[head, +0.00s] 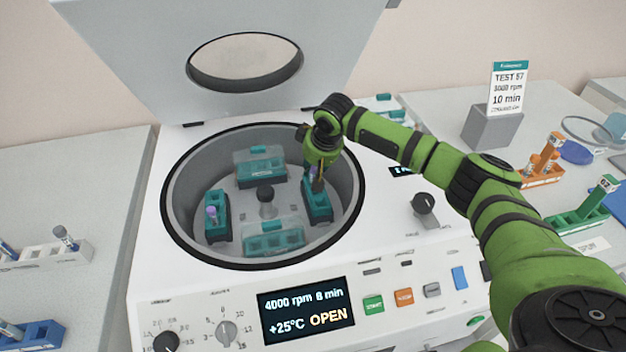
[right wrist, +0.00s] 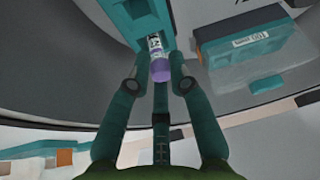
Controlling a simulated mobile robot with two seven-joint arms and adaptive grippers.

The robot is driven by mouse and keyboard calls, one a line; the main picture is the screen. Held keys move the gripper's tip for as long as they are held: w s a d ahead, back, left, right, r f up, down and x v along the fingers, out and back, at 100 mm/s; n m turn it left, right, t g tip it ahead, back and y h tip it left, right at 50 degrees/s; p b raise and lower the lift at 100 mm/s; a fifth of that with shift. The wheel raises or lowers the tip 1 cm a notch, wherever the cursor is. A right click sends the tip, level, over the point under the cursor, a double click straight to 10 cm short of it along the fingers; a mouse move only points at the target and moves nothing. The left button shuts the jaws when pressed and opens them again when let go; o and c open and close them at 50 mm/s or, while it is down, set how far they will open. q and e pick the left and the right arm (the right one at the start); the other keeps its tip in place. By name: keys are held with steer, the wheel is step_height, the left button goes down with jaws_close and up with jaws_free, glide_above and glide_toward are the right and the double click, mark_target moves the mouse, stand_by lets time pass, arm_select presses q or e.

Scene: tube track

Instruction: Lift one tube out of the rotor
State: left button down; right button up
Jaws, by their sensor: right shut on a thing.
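The centrifuge bowl (head: 180,190) is open, and its rotor (head: 267,208) carries several teal buckets. My right gripper (head: 317,186) reaches down to the right bucket (head: 317,208). In the right wrist view, its fingers (right wrist: 160,70) are shut on a purple-capped tube (right wrist: 160,68), whose lower part is in the teal bucket (right wrist: 148,25). In the head view the gripper mostly hides this tube. Another purple-capped tube (head: 211,213) stands in the left bucket (head: 217,228). My left gripper is out of view.
The raised lid (head: 150,60) stands behind the bowl. A white rack (head: 40,252) and a blue rack (head: 35,338) are on the left bench. An orange rack (head: 540,178), a green rack (head: 580,218) and a sign (head: 508,88) are on the right. The bowl rim surrounds my gripper.

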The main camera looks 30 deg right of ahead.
steer(key=shift+r, duration=0.3)
step_height(320, 180, up, 10)
steer(key=b, duration=0.1)
steer(key=shift+f, duration=0.25)
step_height(320, 180, up, 5)
steer(key=p, duration=0.5)
steer(key=shift+f+p, duration=0.15)
steer(key=shift+p, duration=0.25)
